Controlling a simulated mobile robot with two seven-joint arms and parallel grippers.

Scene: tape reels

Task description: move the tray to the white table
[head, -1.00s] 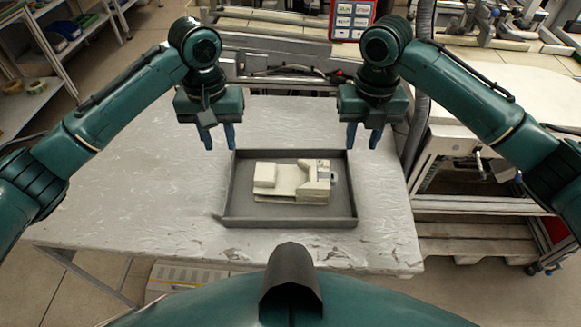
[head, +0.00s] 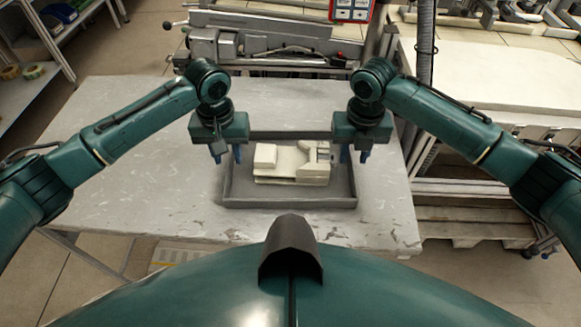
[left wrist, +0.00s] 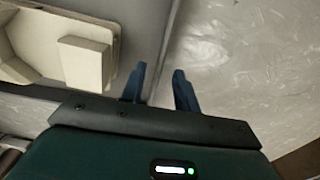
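The dark grey tray (head: 290,203) lies on a scuffed grey table (head: 130,160) with a cream blocky part (head: 290,165) inside it. My left gripper (head: 226,157) is at the tray's left wall. In the left wrist view its blue fingers (left wrist: 160,88) are apart, with the tray's wall edge (left wrist: 166,50) running between them. My right gripper (head: 354,156) is at the tray's right wall with its fingers apart. Whether its fingers straddle that wall is hard to see. A pale cream-white table (head: 490,75) stands to the right.
Metal machinery (head: 270,45) stands behind the grey table. A grey hose (head: 425,50) hangs between the two tables. A wooden pallet (head: 460,225) lies under the white table. A shelf (head: 30,90) is at the left. The visible top of the white table is mostly clear.

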